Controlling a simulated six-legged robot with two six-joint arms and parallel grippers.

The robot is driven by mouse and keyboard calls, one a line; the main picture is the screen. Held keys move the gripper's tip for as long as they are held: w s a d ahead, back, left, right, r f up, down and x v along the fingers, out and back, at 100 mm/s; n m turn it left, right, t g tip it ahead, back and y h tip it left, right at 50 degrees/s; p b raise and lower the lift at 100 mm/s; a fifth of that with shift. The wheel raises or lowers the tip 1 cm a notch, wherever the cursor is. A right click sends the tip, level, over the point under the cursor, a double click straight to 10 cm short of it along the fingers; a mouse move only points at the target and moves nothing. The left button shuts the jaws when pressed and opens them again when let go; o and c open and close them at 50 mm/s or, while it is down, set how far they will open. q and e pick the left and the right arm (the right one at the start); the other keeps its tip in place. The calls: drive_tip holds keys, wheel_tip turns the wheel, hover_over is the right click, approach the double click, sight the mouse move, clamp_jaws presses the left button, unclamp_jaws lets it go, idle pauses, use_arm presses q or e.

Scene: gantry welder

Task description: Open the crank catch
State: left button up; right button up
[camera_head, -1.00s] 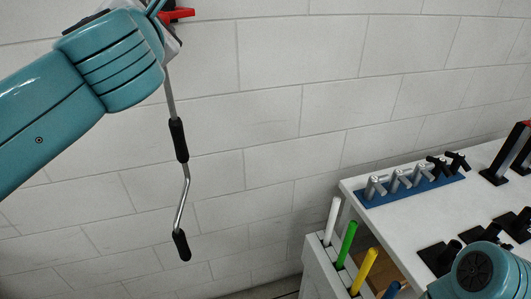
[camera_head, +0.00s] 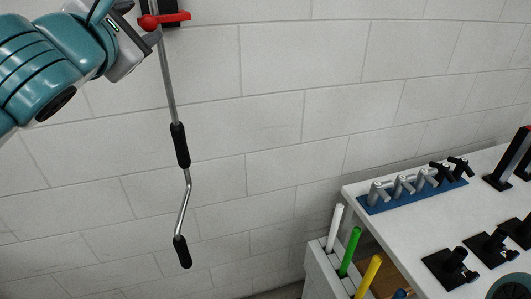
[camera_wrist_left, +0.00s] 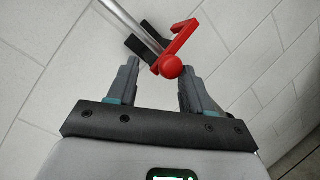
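The red crank catch (camera_head: 176,16) is at the top left of the head view, on a black bracket on the wall, with a round red knob (camera_head: 149,22). The crank (camera_head: 167,85), a thin metal rod with two black grips, hangs down by the wall from the catch. My left gripper (camera_head: 142,24) is at the knob. In the left wrist view its two fingers (camera_wrist_left: 158,76) are apart, with the red knob (camera_wrist_left: 170,67) between or just beyond their tips. I cannot tell whether they touch it. My right gripper is not in view.
A white table (camera_head: 405,225) at the right bears a blue rack (camera_head: 415,194) of metal pieces and several black fixtures (camera_head: 450,267). A holder (camera_head: 323,268) with coloured rods stands at its left side. The wall area between crank and table is clear.

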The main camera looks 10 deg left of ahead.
use_arm(q)
drive_tip(key=b+v, duration=0.1)
drive_tip(key=v, duration=1.3)
drive_tip(key=w+d+f+m+b, duration=0.1)
drive_tip(key=w+d+f+m, duration=0.6)
drive_tip(key=w+d+f, duration=0.4)
drive_tip(key=w+d+f+m+h, duration=0.1)
drive_tip(key=w+f+m, duration=0.3)
drive_tip(key=f, duration=0.5)
drive_tip(key=w+d+f+m+g+h+b, duration=0.1)
drive_tip(key=w+f+m, duration=0.3)
drive_tip(key=f, duration=0.6)
drive_tip(key=shift+w+d+f+g+b, duration=0.25)
drive_tip(key=shift+w+g+b, duration=0.05)
drive_tip(key=shift+w, duration=0.95)
